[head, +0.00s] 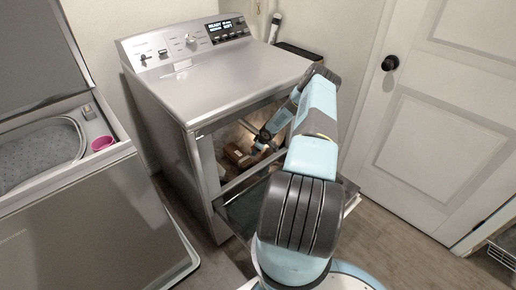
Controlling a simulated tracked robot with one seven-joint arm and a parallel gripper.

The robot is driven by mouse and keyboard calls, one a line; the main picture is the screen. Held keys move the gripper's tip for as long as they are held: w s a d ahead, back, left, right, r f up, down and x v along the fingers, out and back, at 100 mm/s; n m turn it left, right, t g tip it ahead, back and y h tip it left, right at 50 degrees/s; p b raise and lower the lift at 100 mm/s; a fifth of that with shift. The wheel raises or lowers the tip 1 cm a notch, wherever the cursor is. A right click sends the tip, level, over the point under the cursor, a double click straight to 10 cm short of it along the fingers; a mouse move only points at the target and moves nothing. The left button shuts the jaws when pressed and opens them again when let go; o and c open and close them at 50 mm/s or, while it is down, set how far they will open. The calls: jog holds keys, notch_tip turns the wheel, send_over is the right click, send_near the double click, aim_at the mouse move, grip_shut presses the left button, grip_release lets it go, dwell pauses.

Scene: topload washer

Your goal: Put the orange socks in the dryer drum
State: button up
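The dryer (225,80) stands in the middle with its front door (246,206) folded down and open. My arm reaches over this door into the dryer's front opening. My gripper (262,140) is at or just inside the opening, small and dark, and I cannot tell if its fingers are open or shut. A brownish, box-like shape (238,155) shows inside the opening, left of and slightly below my gripper. I cannot make out whether it is the orange socks or part of the drum. No clearly orange socks show elsewhere. My arm hides the opening's right part.
A topload washer (70,215) stands at the left with its lid (38,50) raised. A pink cup-like thing (103,143) sits on its rim. A white door (435,110) with a black knob (390,63) is at the right. Floor shows between dryer and door.

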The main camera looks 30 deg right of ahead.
jog(key=shift+f, duration=1.3)
jog(key=o, duration=1)
jog(key=shift+o, duration=0.2)
jog(key=shift+r, duration=0.1)
jog(key=shift+s+d+r, duration=0.1)
jog(key=shift+s+r, duration=0.05)
jog(key=shift+r, duration=0.15)
jog(key=a+v, duration=0.1)
jog(key=v, duration=1.1)
jog(key=shift+s+d+r, duration=0.2)
jog(key=shift+d+r, duration=0.1)
jog(key=shift+d, duration=0.05)
jog(key=shift+s, duration=0.1)
